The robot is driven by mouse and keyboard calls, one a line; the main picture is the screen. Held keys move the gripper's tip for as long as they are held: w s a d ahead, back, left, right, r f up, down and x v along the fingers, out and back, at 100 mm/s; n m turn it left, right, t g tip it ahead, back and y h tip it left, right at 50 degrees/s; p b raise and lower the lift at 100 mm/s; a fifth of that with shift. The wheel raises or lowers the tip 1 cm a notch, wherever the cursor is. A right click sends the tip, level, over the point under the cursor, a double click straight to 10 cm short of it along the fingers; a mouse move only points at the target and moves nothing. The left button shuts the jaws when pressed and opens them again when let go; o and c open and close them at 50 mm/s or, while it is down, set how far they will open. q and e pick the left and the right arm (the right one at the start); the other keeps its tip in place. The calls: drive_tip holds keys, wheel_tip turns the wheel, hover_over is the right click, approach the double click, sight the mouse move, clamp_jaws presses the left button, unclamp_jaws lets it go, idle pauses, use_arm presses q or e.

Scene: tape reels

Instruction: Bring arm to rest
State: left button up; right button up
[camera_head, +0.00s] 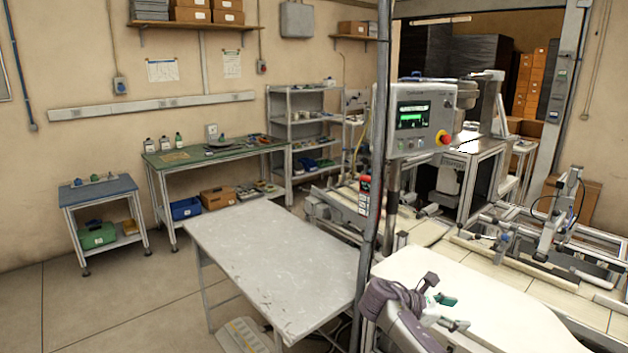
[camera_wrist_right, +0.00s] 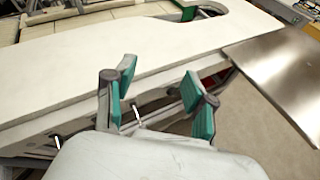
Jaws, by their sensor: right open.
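My right arm comes in at the bottom right of the head view, in front of the white worktop (camera_head: 500,305). My right gripper (camera_head: 450,312) is at the worktop's near left part. In the right wrist view my right gripper (camera_wrist_right: 160,98) is open, its green-padded fingers apart with nothing between them. The white worktop (camera_wrist_right: 110,52) and its edge lie beyond the fingers. My left gripper is in neither view.
A bare grey table (camera_head: 270,260) stands left of a vertical post (camera_head: 375,170). A control panel (camera_head: 422,117) with a red button hangs on the post. Machine frames (camera_head: 550,240) stand at the right. The floor (camera_head: 110,300) at the left is clear.

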drive_tip(key=s+a+f+m+y+b, duration=0.1)
drive_tip(key=s+f+y+b, duration=0.2)
drive_tip(key=f, duration=1.2)
drive_tip(key=s+a+f+y, duration=0.15)
drive_tip(key=s+f, duration=0.35)
drive_tip(key=f, duration=1)
drive_tip(key=s+a+f+m+g+y+b, duration=0.1)
drive_tip(key=s+f+m+y, duration=0.1)
drive_tip(key=s+f, duration=0.7)
drive_tip(key=s+a+f+m+y+b, duration=0.25)
drive_tip(key=s+f, duration=0.45)
drive_tip(key=f, duration=0.4)
use_arm(q)
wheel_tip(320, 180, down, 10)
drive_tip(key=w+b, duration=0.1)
drive_tip(key=b, duration=0.2)
use_arm(e)
drive_tip(key=s+f+m+y, duration=0.1)
drive_tip(key=s+f+m, duration=0.2)
drive_tip(key=s, duration=0.8)
drive_tip(key=s+a+f+m+y, duration=0.1)
drive_tip(key=s+f+m, duration=0.2)
drive_tip(key=s+f, duration=0.4)
drive_tip(key=s+a+f+m+y, duration=0.1)
drive_tip(key=s+f+m, duration=0.3)
drive_tip(key=s, duration=1.2)
drive_tip(key=shift+f+g+y, duration=0.4)
drive_tip(key=shift+f+y, duration=0.2)
drive_tip(key=shift+f, duration=0.25)
drive_tip(key=shift+a, duration=0.1)
